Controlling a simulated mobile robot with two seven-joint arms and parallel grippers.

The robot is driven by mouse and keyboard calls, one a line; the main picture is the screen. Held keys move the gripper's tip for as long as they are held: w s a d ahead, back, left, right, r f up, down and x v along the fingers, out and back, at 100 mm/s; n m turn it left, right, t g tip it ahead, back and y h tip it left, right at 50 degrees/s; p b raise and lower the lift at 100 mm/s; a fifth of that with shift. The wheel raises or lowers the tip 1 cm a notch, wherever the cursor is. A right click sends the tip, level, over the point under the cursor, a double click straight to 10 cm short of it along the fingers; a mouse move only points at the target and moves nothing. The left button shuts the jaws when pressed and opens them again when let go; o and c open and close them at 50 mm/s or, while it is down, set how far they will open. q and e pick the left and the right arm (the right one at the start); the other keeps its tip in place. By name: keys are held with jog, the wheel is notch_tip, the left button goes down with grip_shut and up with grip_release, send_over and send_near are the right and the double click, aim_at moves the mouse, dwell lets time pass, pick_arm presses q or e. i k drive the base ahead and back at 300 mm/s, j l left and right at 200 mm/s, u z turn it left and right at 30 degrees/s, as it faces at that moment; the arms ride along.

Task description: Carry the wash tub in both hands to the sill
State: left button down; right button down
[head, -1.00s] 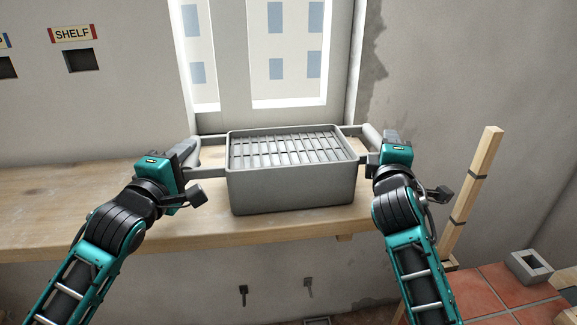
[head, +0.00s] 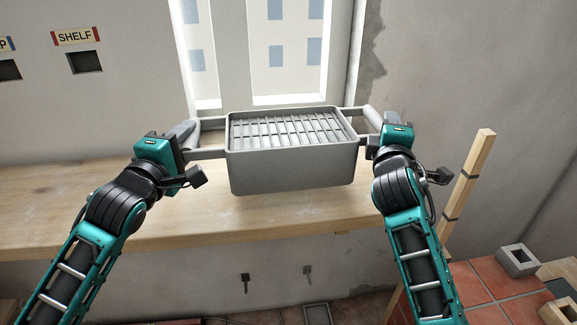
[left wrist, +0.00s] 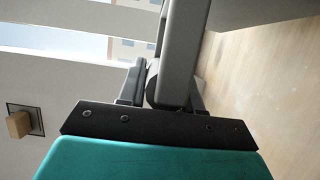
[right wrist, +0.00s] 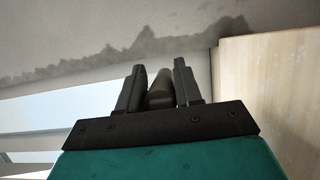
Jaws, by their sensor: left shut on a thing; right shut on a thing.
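The wash tub (head: 292,172) is a grey rectangular box with a slatted top and a bar handle at each end. It hangs level between my grippers, in front of the window and over the wooden sill (head: 130,228), seemingly a little above it. My left gripper (head: 186,142) is shut on the tub's left handle, a grey bar that fills the left wrist view (left wrist: 180,55). My right gripper (head: 383,132) is shut on the right handle, whose end shows between the fingers in the right wrist view (right wrist: 160,88). The underside of the tub is hidden.
The sill is bare to the left of the tub. A wall label reading SHELF (head: 76,36) sits above a dark slot. An upright wooden post (head: 462,185) stands at the right, and a hollow block (head: 517,260) lies on the red tiled floor (head: 482,286).

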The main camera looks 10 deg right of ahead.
aim_at(85, 201)
jog(key=j, duration=2.3)
